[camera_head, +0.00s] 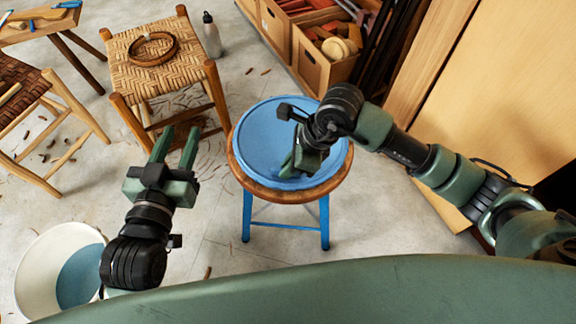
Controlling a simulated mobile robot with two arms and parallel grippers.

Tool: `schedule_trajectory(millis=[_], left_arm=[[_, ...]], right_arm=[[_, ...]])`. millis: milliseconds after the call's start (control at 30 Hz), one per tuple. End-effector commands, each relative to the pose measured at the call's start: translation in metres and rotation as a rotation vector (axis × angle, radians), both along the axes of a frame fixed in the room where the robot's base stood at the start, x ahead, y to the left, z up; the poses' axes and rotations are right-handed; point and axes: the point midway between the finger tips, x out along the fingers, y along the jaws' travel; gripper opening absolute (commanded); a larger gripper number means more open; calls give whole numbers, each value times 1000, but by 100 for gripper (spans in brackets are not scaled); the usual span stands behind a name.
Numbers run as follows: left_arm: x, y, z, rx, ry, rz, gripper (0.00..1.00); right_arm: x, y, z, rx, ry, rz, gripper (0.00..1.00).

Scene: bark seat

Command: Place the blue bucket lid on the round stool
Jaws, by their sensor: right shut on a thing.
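The blue bucket lid (262,137) is a flat blue disc with a raised rim. It lies over the top of the round stool (243,178), which has a wooden rim and blue legs. The stool's wooden edge shows around the lid's near side. My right gripper (290,172) is shut on the lid near its front right edge, and the gripper body hides part of the lid. Whether the lid rests fully flat on the seat cannot be told. My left gripper (175,146) is open and empty, left of the stool, its fingers pointing away from me.
A woven stool (140,78) with a coiled ring (153,48) stands behind left. A white bucket (36,268) is at lower left. A bottle (211,36) and wooden crates (310,68) are at the back. A wooden panel (490,110) stands at right. Shavings litter the floor.

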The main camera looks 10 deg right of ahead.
Motion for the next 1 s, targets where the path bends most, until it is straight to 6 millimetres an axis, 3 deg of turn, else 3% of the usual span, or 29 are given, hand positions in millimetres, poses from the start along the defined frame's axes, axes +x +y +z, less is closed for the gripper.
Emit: schedule_trajectory(millis=[133, 233, 633, 833, 1000], left_arm=[[0, 0, 2, -3, -12, 0, 36], [1, 0, 3, -4, -16, -1, 36], [0, 0, 2, -1, -4, -1, 36], [-9, 7, -29, 41, 162, 12, 36], [-28, 17, -64, 88, 361, 25, 36]], right_arm=[[0, 0, 0, 1, -2, 1, 0], [0, 0, 0, 0, 0, 0, 32], [0, 0, 2, 0, 0, 0, 32], [-2, -10, 26, -2, -2, -1, 32], [-5, -22, 57, -2, -3, 0, 32]])
